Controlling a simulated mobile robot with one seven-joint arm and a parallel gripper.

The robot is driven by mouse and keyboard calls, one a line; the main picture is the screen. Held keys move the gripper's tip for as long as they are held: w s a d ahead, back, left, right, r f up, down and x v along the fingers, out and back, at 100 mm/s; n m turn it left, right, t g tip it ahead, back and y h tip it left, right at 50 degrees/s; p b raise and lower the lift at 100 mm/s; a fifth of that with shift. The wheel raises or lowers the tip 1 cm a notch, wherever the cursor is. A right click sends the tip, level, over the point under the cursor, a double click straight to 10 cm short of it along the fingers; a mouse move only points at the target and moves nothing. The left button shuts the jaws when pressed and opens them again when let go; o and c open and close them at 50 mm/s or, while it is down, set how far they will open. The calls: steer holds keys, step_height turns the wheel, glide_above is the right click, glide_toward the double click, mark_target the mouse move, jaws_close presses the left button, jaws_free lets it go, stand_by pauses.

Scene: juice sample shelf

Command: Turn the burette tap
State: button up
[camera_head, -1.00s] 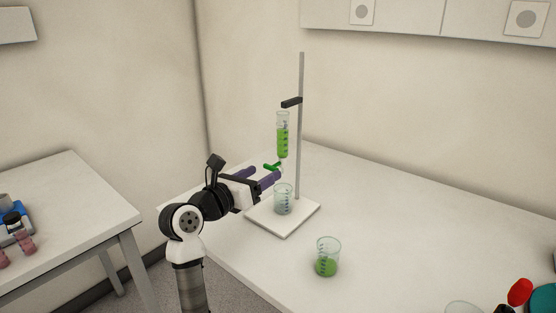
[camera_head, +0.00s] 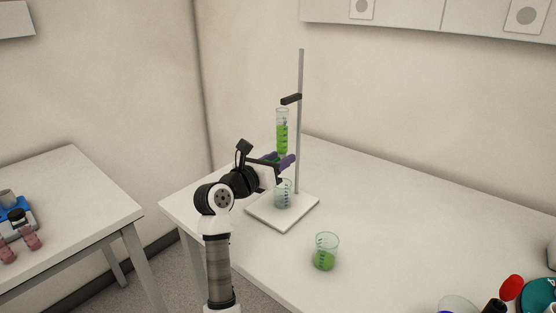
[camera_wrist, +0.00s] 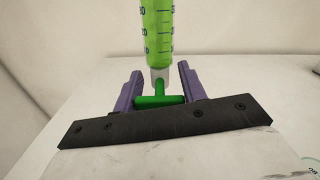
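The burette (camera_head: 282,132) holds green liquid and hangs upright beside the stand's rod (camera_head: 300,120). Its green tap (camera_wrist: 160,99) shows in the wrist view, with the bar lying crosswise under the white tip. My gripper (camera_head: 281,160) is at the tap in the head view. In the wrist view its two purple fingers (camera_wrist: 157,90) stand open on either side of the tap, with a gap on the right; contact on the left cannot be told. A clear beaker (camera_head: 283,195) stands on the white stand base (camera_head: 290,220) below the burette, partly behind my gripper.
A beaker with green liquid (camera_head: 325,252) stands on the white table (camera_head: 400,220) in front of the stand. A red item (camera_head: 512,287) and a teal item (camera_head: 540,297) are at the lower right. A second table (camera_head: 75,190) is at the left.

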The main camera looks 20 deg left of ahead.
steer(key=c, duration=0.3)
steer(key=b, duration=0.1)
steer(key=m+b, duration=0.1)
steer(key=shift+f+m+b, duration=0.25)
steer(key=shift+m+b, duration=0.05)
steer(key=shift+b, duration=0.05)
steer(key=shift+c, duration=0.2)
steer(key=shift+m+b, duration=0.6)
steer(key=shift+b, duration=0.05)
steer(key=shift+r+m+b, duration=0.1)
steer(key=shift+m+b, duration=0.7)
steer(key=shift+b, duration=0.05)
steer(key=shift+r+m, duration=0.2)
steer(key=shift+m, duration=0.2)
steer(key=o, duration=1)
steer(key=shift+c, duration=0.2)
steer(key=b+v, duration=0.3)
steer(key=v, duration=1)
steer(key=shift+s, duration=0.4)
